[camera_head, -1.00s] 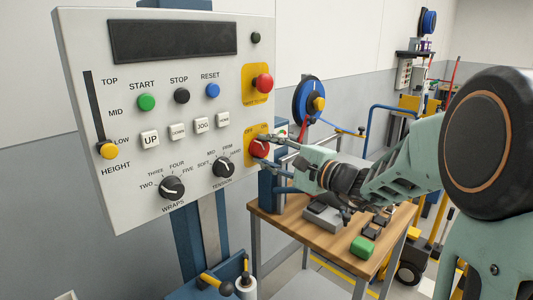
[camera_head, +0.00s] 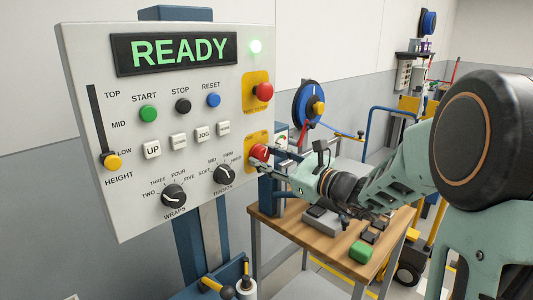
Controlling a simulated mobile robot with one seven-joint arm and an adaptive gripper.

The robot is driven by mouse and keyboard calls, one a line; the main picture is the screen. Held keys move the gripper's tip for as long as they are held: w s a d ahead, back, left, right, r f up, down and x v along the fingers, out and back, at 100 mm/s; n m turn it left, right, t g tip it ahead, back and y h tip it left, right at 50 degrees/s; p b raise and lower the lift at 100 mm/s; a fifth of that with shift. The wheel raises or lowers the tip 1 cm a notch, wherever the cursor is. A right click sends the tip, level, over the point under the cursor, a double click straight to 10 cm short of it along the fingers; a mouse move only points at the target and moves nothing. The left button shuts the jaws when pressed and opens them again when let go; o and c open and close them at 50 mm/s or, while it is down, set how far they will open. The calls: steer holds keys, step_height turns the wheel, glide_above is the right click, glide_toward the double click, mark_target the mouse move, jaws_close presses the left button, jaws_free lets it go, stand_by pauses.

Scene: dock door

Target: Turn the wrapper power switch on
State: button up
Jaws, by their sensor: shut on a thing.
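The wrapper control panel (camera_head: 130,195) is a pale grey box on a blue post, at the left. Its display (camera_head: 180,53) reads READY in green, and a small lamp (camera_head: 255,47) at the top right glows green. The power switch (camera_head: 258,153) is a red rotary knob on a yellow plate at the panel's lower right. My gripper (camera_head: 267,158) reaches in from the right and is shut on the knob. The fingers hide part of the knob and its labels.
A red push button (camera_head: 264,91) on a yellow plate sits above the switch, and the tension dial (camera_head: 224,174) is close to its lower left. A wooden table (camera_head: 335,247) with a green block (camera_head: 361,252) stands below my arm.

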steer(key=shift+m+p, duration=1.1)
steer(key=shift+m, duration=0.8)
steer(key=o, duration=1.2)
steer(key=shift+c, duration=0.2)
steer(key=v, duration=1.2)
